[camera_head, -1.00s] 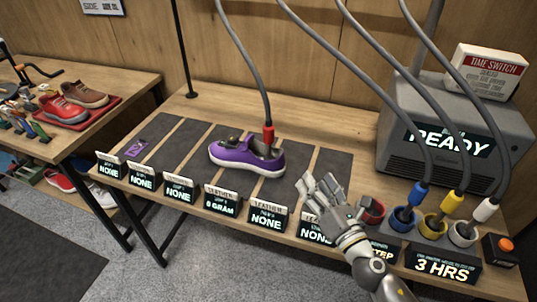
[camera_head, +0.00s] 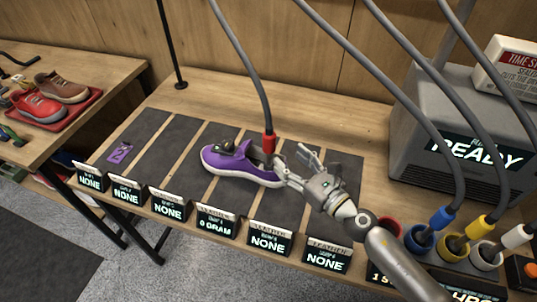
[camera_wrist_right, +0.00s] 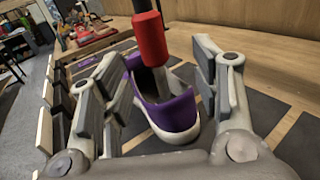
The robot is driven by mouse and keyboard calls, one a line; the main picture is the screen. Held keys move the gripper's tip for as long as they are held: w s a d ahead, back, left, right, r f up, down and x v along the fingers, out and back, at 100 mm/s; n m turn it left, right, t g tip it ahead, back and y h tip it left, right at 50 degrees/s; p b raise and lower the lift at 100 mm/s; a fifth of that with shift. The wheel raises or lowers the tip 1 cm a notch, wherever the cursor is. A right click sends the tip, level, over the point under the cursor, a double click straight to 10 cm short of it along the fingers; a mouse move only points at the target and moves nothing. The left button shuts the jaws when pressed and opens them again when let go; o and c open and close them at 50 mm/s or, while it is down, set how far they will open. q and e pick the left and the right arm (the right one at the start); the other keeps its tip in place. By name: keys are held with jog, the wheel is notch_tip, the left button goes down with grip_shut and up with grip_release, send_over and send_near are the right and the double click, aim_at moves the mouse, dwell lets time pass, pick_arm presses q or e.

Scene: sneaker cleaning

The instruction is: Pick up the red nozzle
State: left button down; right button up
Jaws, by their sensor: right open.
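The red nozzle (camera_head: 269,143) hangs on a grey hose with its lower end in the opening of a purple sneaker (camera_head: 229,160). The sneaker lies on a dark mat strip on the table. My right gripper (camera_head: 290,160) is open just right of the nozzle. I see no finger touching the nozzle. My left gripper is not in view.
Blue (camera_head: 441,218), yellow (camera_head: 482,228) and white (camera_head: 515,237) nozzles stand in holders at the right, by a grey machine (camera_head: 440,130) reading READY. Their hoses cross above my right arm. Small signs (camera_head: 215,224) line the table's front edge. Mat strips left of the sneaker are mostly clear.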

aim_at(274, 146)
jog(key=shift+w+a+r, duration=0.2)
jog(key=shift+w+a, duration=0.25)
jog(key=shift+a, duration=0.15)
jog(key=shift+w+a+r, duration=0.15)
jog(key=shift+w+a, duration=0.25)
jog(key=shift+a, duration=0.2)
jog(key=shift+w+a, duration=0.15)
jog(key=shift+w, duration=0.05)
jog(key=shift+w+a+p, duration=0.2)
jog(key=shift+w+p, duration=0.1)
jog(key=shift+w, duration=0.05)
jog(key=x, duration=0.4)
jog(key=shift+a+r, duration=0.1)
jog(key=shift+a, duration=0.1)
jog(key=shift+w+a, duration=0.1)
jog(key=shift+c, duration=1.6)
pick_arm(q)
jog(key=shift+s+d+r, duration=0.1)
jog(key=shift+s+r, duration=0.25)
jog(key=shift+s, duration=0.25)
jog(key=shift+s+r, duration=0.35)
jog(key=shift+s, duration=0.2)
pick_arm(e)
grip_shut()
